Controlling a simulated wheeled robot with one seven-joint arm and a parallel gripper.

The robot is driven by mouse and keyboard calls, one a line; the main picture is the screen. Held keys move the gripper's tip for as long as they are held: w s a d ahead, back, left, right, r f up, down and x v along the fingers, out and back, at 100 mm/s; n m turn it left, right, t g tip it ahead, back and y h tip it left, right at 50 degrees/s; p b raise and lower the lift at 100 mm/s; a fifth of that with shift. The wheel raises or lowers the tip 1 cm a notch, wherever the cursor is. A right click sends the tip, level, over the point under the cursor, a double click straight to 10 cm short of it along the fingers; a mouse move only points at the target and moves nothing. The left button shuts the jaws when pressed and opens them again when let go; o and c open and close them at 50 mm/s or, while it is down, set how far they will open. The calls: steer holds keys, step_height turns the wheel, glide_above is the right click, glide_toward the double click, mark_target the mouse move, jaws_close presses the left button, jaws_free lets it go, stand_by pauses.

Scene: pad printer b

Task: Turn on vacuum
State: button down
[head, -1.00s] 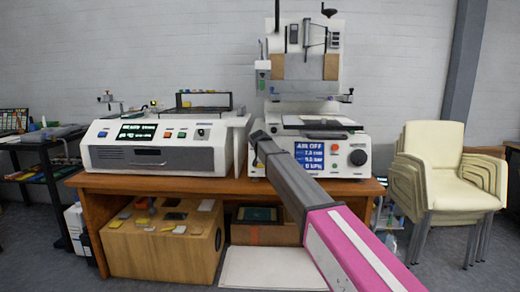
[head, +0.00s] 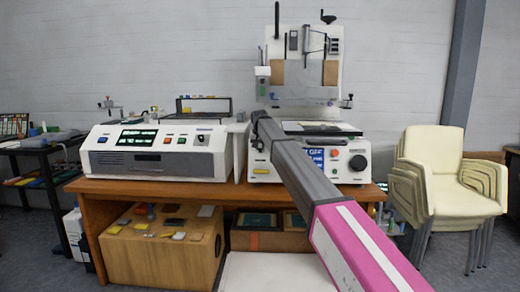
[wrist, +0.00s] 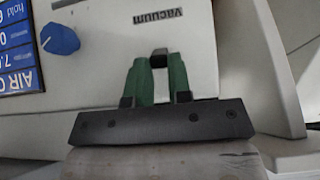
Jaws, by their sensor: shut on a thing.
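The pad printer (head: 352,178) stands on the right of the wooden bench in the head view. Its blue display (head: 316,155) is partly hidden behind my arm. In the wrist view, the word VACUUM is printed on the pale panel (wrist: 115,45). A small dark switch (wrist: 160,52) sits beside this label. My gripper (wrist: 159,66) has green fingers, shut on the switch, which hide most of it. The switch's position cannot be made out. In the head view my fingers are hidden behind my arm.
A blue knob (wrist: 60,40) and the blue display (wrist: 18,50) are left of my fingers in the wrist view. A white control unit (head: 155,150) stands left of the printer on the bench (head: 85,185). Stacked cream chairs (head: 440,180) stand at the right.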

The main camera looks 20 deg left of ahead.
steer(key=shift+w+r, duration=0.1)
stand_by(0.5)
steer(key=c, duration=1)
jaws_free()
steer(key=shift+c, duration=0.2)
steer(key=a+v, duration=0.1)
steer(key=v, duration=0.9)
steer(key=shift+d+r, duration=0.45)
